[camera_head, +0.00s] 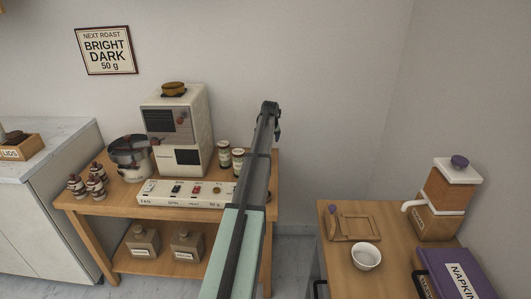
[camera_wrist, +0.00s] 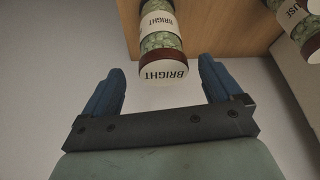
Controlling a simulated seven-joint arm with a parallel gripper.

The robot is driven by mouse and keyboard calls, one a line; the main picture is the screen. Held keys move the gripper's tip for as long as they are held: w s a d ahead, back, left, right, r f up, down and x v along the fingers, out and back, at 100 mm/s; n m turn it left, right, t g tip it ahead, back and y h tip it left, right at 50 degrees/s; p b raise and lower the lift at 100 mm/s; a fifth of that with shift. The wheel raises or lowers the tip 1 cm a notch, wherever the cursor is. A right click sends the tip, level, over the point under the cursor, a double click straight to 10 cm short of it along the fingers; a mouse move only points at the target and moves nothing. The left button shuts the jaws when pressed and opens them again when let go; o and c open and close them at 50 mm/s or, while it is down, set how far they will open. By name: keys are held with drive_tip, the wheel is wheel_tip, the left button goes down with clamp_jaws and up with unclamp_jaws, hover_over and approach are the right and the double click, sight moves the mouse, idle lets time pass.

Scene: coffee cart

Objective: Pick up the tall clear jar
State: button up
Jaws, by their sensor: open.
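In the wrist view, a clear jar (camera_wrist: 160,40) with pale green contents, a white BRIGHT label and a pale lid end marked BRIGHT lies ahead, between the lines of my fingers. My gripper (camera_wrist: 160,70) is open, with one blue finger on each side and a gap to the jar. A second similar jar (camera_wrist: 299,30) is cut off at the right edge. In the head view, two labelled jars (camera_head: 224,154) (camera_head: 238,162) stand on the wooden table, right of the white machine. My arm passes just right of them; I cannot make out the fingers there.
The wooden table (camera_head: 125,205) also holds a white machine (camera_head: 196,119), a metal pot (camera_head: 130,160), several small bottles and a switch panel (camera_head: 180,194) in front of the jars. A right-hand table (camera_head: 340,262) holds a white bowl (camera_head: 366,256) and a grinder-like box (camera_head: 447,188).

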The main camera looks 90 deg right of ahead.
drive_tip(key=x, duration=0.5)
drive_tip(key=shift+w+d+r, duration=0.1)
drive_tip(key=shift+w+d, duration=0.1)
drive_tip(key=c, duration=1.4)
